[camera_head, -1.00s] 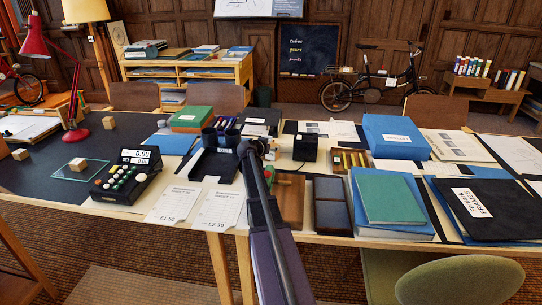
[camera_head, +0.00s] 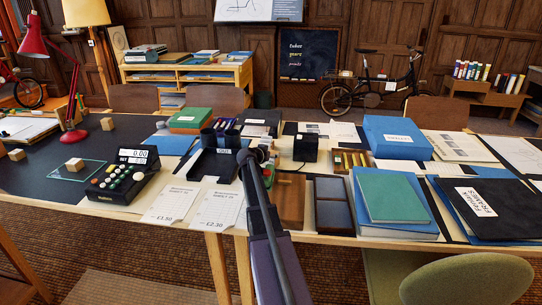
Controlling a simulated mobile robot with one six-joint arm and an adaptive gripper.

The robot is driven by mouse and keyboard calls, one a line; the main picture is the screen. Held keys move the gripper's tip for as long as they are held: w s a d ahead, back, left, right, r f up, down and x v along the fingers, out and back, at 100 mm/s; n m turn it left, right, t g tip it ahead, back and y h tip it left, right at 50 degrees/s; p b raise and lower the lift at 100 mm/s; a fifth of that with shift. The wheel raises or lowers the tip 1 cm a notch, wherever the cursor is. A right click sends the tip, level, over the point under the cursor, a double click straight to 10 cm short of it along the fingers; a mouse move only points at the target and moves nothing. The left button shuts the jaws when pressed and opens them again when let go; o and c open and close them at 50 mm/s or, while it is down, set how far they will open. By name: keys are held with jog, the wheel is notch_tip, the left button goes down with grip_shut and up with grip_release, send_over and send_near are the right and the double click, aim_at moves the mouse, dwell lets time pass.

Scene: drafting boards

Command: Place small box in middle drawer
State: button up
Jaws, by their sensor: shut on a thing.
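My arm reaches from the bottom middle up over the table. My gripper (camera_head: 258,154) is at its dark far end, small and end-on, above the cluttered middle of the table. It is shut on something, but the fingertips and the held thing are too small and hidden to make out. A small black box-like object (camera_head: 305,148) stands just right of my gripper, apart from it. Small wooden cubes stand at the left, one (camera_head: 75,164) on a glass plate and another (camera_head: 107,123) behind it. I cannot make out a middle drawer.
A black till-like device (camera_head: 122,178) and two price sheets (camera_head: 172,205) lie left of my arm. A dark tray (camera_head: 212,162), a blue box (camera_head: 397,136), folders (camera_head: 485,205) and books crowd the table. A red lamp (camera_head: 72,136) stands left. A green chair (camera_head: 466,281) is in front.

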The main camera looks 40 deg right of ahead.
jog(key=shift+f, duration=0.2)
jog(key=o, duration=1.1)
jog(key=shift+r, duration=0.3)
jog(key=p+v, duration=0.4)
jog(key=v, duration=0.8)
jog(key=shift+p, duration=0.3)
